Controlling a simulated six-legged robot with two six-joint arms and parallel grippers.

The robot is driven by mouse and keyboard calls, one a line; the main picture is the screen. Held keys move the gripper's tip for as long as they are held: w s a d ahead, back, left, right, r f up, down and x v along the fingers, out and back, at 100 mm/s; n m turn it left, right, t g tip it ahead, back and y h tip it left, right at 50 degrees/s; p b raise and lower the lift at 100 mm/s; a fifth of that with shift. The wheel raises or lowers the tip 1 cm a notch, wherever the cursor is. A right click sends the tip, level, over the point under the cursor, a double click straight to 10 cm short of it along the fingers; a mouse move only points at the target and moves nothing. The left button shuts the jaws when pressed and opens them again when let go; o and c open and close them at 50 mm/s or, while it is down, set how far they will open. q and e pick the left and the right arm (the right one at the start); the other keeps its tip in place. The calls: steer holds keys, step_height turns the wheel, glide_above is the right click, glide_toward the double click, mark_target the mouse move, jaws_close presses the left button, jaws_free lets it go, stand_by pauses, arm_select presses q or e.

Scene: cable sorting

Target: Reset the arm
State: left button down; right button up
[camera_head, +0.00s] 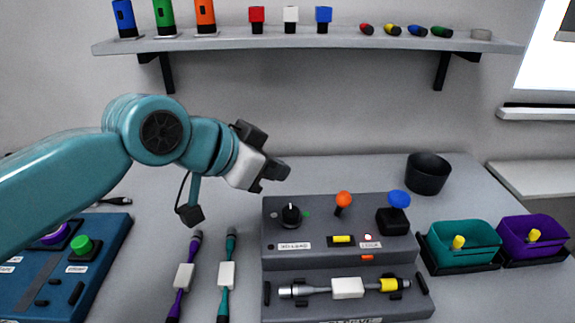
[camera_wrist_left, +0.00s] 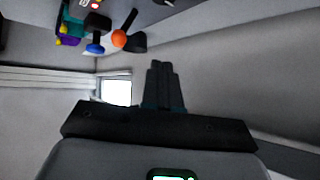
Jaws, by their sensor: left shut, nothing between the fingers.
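My left arm (camera_head: 70,190) comes in from the left in the head view. Its gripper (camera_head: 277,174) is raised above the table, left of and above the grey control box. The fingers are shut with nothing between them. In the wrist view the closed fingers (camera_wrist_left: 163,85) point up the picture, with nothing held. My right gripper is in neither view.
A grey control box (camera_head: 330,258) has a black knob, an orange lever and a blue button. Purple (camera_head: 184,277) and teal (camera_head: 227,275) cables lie on the table. Teal (camera_head: 462,243) and purple (camera_head: 533,240) bins stand right. A shelf (camera_head: 300,44) spans the wall.

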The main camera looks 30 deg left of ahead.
arm_select(q)
steer(key=shift+v, duration=1)
steer(key=shift+s+d+f, duration=0.1)
steer(key=shift+s+d, duration=0.05)
